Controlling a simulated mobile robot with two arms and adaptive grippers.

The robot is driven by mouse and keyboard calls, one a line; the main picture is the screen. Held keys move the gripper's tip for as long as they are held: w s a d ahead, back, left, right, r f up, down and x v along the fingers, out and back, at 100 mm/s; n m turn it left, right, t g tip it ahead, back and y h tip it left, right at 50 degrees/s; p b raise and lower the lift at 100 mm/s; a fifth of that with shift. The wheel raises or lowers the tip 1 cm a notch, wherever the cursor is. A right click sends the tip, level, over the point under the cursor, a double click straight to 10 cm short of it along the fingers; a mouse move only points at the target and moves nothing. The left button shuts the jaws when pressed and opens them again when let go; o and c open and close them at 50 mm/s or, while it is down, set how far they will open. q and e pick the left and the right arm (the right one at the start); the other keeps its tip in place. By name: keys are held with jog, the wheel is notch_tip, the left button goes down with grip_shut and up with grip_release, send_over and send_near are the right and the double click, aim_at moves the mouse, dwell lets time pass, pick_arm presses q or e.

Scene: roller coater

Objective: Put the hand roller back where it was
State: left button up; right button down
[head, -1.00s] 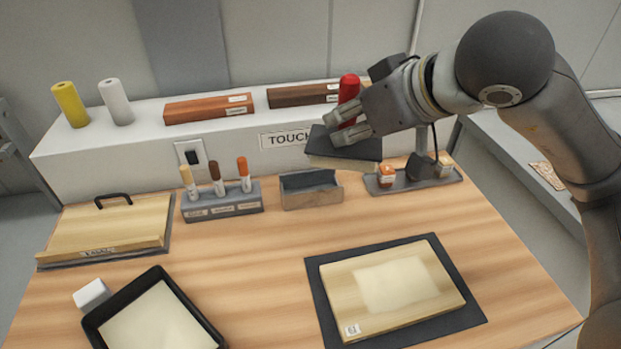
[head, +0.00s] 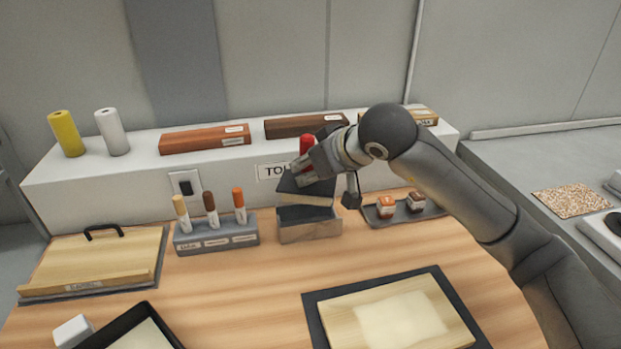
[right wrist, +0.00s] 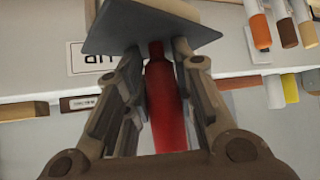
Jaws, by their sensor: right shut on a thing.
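The hand roller shows as a red handle (head: 306,144) with a dark, flat plate and pale underside (head: 304,193) below it. My right gripper (head: 308,170) is shut on the red handle and holds it upright just above the small grey holder (head: 310,230). A narrow gap seems to lie between them; I cannot tell whether they touch. In the right wrist view the red handle (right wrist: 165,105) runs between the fingers, with the dark plate (right wrist: 150,25) beyond the tips. My left gripper is out of view.
A rack with several upright sticks (head: 215,241) stands left of the holder. A small tray with little jars (head: 400,214) stands right of it. A wooden board on a dark mat (head: 318,308) lies in front. The white ledge (head: 90,180) rises behind.

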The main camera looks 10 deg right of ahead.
jog(key=shift+f, duration=0.75)
jog(key=shift+r, duration=0.1)
jog(key=shift+f+b, duration=0.65)
jog(key=shift+b, duration=0.15)
jog(key=c, duration=1.2)
grip_release()
jog(key=shift+r, duration=0.15)
